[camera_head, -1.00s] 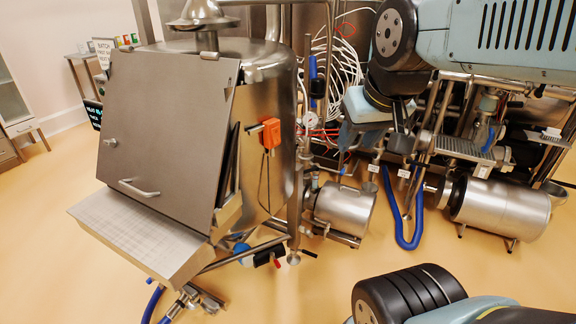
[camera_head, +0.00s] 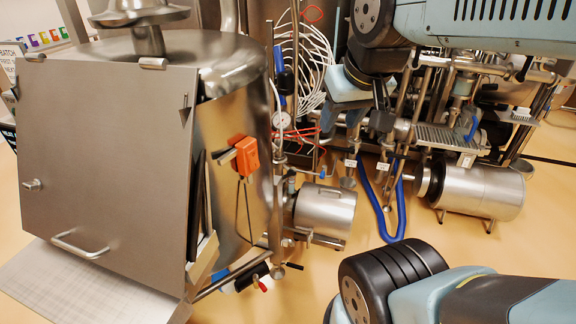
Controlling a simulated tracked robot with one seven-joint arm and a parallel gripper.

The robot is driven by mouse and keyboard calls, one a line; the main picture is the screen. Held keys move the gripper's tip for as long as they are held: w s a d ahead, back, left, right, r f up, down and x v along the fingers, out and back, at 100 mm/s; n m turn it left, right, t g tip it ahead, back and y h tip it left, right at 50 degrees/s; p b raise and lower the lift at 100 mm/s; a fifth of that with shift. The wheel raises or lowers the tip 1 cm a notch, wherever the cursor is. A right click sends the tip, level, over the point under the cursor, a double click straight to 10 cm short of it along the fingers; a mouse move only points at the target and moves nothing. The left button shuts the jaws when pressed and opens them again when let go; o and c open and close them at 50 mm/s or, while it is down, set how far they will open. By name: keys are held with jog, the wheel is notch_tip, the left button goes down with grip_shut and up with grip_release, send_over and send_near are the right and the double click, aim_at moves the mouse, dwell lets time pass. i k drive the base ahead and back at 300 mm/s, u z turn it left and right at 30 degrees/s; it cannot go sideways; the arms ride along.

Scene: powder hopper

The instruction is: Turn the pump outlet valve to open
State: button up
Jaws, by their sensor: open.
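A steel pump (camera_head: 325,208) lies beside the hopper vessel (camera_head: 232,120), right of its lower side. Piping rises from it past a round gauge (camera_head: 281,120). A small blue handle (camera_head: 322,173) sits just above the pump, and a longer blue handle (camera_head: 281,72) is higher on the pipes. I cannot tell which of these belongs to the pump outlet valve, or its position. My gripper (camera_head: 356,112) shows small beneath my arm at the upper middle, partly lost against pipework. It appears open and empty, above and right of the pump in the picture.
A steel hatch (camera_head: 105,165) with a handle fills the left side. An orange box (camera_head: 245,152) is on the vessel. A red handle (camera_head: 259,284) is low by a vessel leg. A blue hose (camera_head: 372,205) loops beside a second steel cylinder (camera_head: 482,190). Bare floor shows in front.

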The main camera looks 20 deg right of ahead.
aim_at(293, 173)
jog(key=u, duration=0.2)
jog(key=i, duration=0.1)
jog(key=z, duration=0.3)
jog(key=k, duration=0.6)
jog(key=z, duration=0.4)
jog(key=i, duration=1.1)
jog(key=z, duration=0.45)
